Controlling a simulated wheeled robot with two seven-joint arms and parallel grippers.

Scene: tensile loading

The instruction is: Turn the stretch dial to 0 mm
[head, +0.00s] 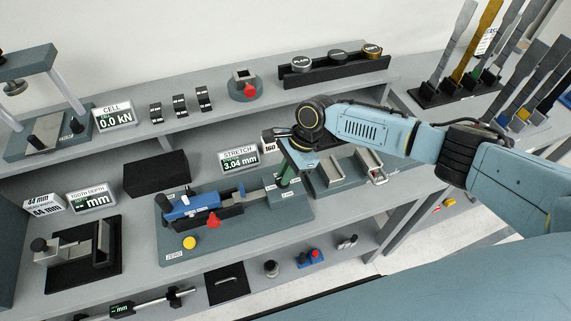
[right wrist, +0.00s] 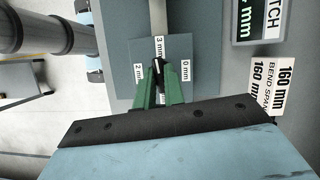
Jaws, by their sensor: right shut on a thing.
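The stretch display (head: 239,160) reads 3.04 mm in the head view; part of it shows in the right wrist view (right wrist: 262,20). The stretch dial is at the right end of the blue stretch device (head: 190,205). In the right wrist view its plate (right wrist: 120,62) carries labels 2 mm, 3 mm and 0 mm around the centre. My right gripper (right wrist: 158,68), with green fingers, is shut on the dial knob at the middle of this plate. The fingers hide most of the knob, and its pointer cannot be made out clearly. My left gripper is out of view.
A bend span label (right wrist: 265,85) stands beside the dial. A grey tray (head: 330,172) lies right of the gripper, under my right arm. A red knob (head: 213,221) and yellow button (head: 190,242) are on the device's base. A black block (head: 155,174) stands behind left.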

